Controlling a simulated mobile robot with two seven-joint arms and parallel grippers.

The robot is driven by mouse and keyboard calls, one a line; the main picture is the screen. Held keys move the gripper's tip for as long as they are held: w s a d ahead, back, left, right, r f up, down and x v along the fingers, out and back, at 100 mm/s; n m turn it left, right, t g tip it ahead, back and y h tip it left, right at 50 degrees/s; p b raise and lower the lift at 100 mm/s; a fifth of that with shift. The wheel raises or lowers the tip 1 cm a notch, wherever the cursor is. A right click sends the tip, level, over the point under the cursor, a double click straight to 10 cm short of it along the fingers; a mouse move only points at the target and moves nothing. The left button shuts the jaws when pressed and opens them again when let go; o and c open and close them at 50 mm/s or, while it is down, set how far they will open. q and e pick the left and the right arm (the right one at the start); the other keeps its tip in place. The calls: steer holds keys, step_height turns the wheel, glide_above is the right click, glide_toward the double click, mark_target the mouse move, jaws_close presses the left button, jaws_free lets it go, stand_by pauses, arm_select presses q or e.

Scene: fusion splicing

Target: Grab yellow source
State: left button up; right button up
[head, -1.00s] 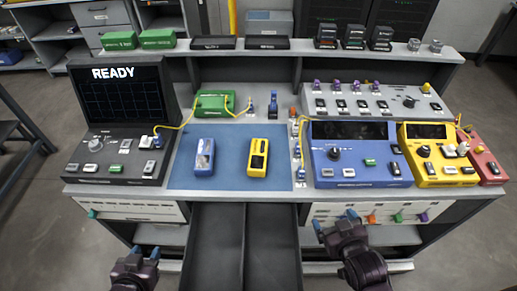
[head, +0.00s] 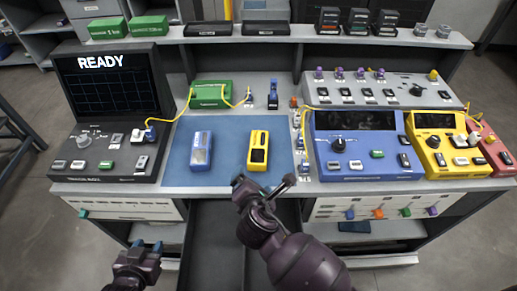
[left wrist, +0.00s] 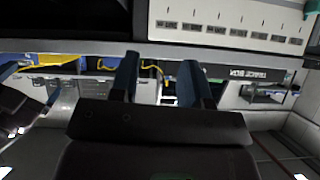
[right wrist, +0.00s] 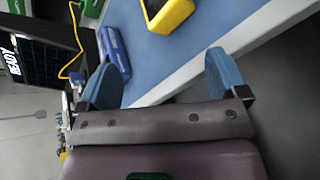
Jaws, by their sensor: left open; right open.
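A yellow handheld unit (head: 258,150) with a dark window lies on the blue mat (head: 228,147). It also shows, cut off by the top edge, in the right wrist view (right wrist: 172,12). My right gripper (head: 264,184) is open and empty by the mat's front edge, just short of the yellow unit and apart from it. Its two blue fingers (right wrist: 163,78) stand wide apart in the right wrist view. My left gripper (head: 148,247) is open and empty, low in front of the bench; its fingers (left wrist: 158,80) are spread in the left wrist view.
A blue-and-white handheld unit (head: 201,150) lies left of the yellow one. A black READY console (head: 107,130) stands left of the mat. A blue box (head: 365,145) and a yellow box (head: 445,143) stand right. A green box (head: 211,94) with yellow cable is behind.

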mark_target(257, 166)
steer(key=w+n, duration=0.1)
steer(key=n, duration=0.1)
steer(key=w+f+n+h, duration=0.1)
steer(key=n, duration=0.1)
steer(key=w+n+h, duration=0.1)
steer(key=n, duration=0.2)
steer(key=shift+w+d+f+t+b, duration=0.3)
steer(key=shift+t, duration=0.1)
steer(key=shift+w+f, duration=0.25)
steer(key=shift+w, duration=0.45)
steer(key=b+x, duration=0.1)
steer(key=x, duration=0.3)
steer(key=shift+d, duration=0.2)
steer(key=shift+w, duration=0.4)
